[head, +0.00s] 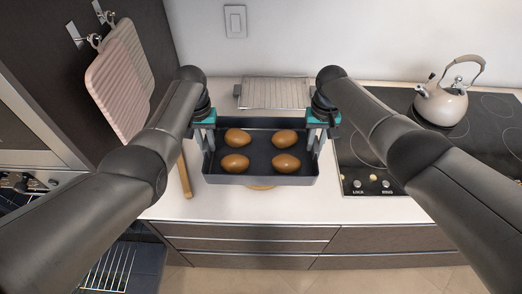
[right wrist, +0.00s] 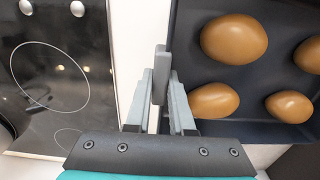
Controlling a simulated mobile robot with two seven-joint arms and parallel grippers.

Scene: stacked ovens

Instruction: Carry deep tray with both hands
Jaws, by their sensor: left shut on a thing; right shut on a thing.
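The deep tray (head: 260,180) is dark grey and holds several brown, rounded, bun-like pieces (head: 286,163). It appears level, in front of me over the white counter; its exact height is hard to tell. My left gripper (head: 208,140) is shut on the tray's left wall. My right gripper (head: 319,138) is shut on the right wall. In the right wrist view, the right gripper's fingers (right wrist: 161,90) pinch the tray wall, and the tray's dark floor (right wrist: 258,82) shows with its brown pieces. The fingertips in the head view are small and partly hidden.
A black cooktop (head: 360,170) with a beige kettle (head: 441,103) lies right. A ribbed rack (head: 273,93) is behind the tray. A wooden stick-like item (head: 184,176) lies left. Pink boards (head: 117,85) hang at left, above an open oven with a wire rack (head: 108,269). Counter (head: 230,207) is clear in front.

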